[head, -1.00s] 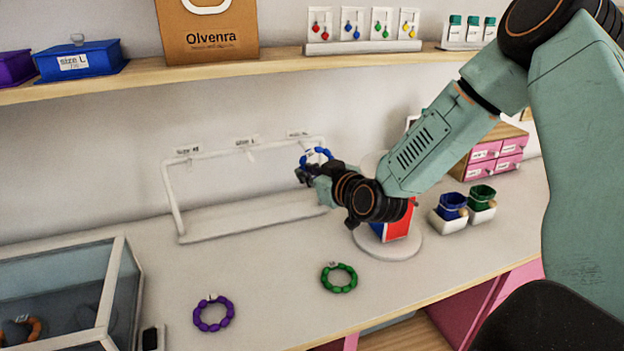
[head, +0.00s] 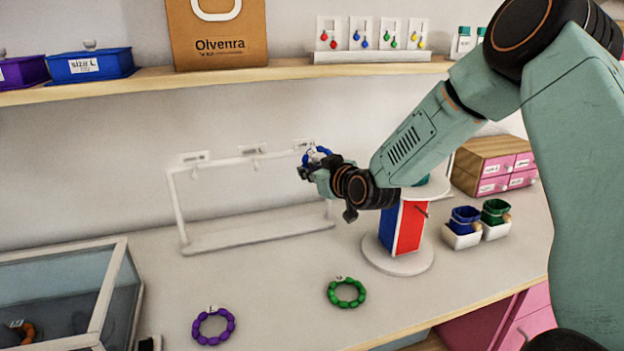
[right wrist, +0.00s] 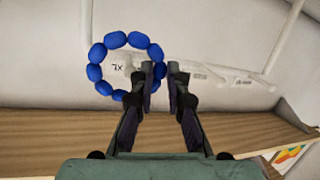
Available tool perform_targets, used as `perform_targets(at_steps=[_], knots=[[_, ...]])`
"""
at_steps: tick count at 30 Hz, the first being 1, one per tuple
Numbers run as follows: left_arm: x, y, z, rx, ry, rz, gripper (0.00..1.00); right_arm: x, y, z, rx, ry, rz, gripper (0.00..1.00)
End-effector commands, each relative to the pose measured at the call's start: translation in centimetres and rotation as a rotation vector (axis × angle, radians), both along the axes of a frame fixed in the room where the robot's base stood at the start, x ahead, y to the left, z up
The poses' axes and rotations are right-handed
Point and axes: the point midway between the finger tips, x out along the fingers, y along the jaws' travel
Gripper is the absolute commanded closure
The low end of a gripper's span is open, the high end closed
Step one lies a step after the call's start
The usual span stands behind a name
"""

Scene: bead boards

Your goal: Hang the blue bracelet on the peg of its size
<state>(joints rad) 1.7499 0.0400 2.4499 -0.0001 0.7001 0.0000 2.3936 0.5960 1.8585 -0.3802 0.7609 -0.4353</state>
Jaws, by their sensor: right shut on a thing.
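The blue bracelet (head: 307,160) is a ring of round beads at the right end of the white peg rack (head: 225,242). My right gripper (head: 308,173) is shut on its rim. In the right wrist view the bracelet (right wrist: 97,53) hangs off the left finger side of the gripper (right wrist: 168,78), with a white tag seemingly reading XL, upside down. The right peg is partly hidden by bracelet and gripper. My left gripper is out of view.
A purple bracelet (head: 213,326) and a green bracelet (head: 345,292) lie on the counter in front. A glass case (head: 112,290) stands at left, a round stand (head: 398,262) right of the rack. The wooden shelf (head: 290,70) runs above.

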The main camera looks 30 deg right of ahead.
Motion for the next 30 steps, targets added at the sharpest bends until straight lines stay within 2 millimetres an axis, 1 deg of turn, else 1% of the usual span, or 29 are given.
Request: perform_targets(at_steps=[1,17,24,30], knots=[[0.0,0.0,-0.4,0.0,0.0,0.0,0.6,0.3,0.0,-0.1,-0.002,-0.001,0.001,1.0],[0.0,0.0,-2.3,0.0,0.0,0.0,0.6,3.4,-0.8,-0.2,-0.002,-0.002,0.0,1.0],[0.0,0.0,-3.1,0.0,0.0,0.0,0.6,3.8,-1.0,-1.0,-0.002,-0.005,-0.002,1.0],[0.0,0.0,-3.3,0.0,0.0,0.0,0.6,3.8,-0.9,-1.4,0.0,-0.003,-0.001,1.0]])
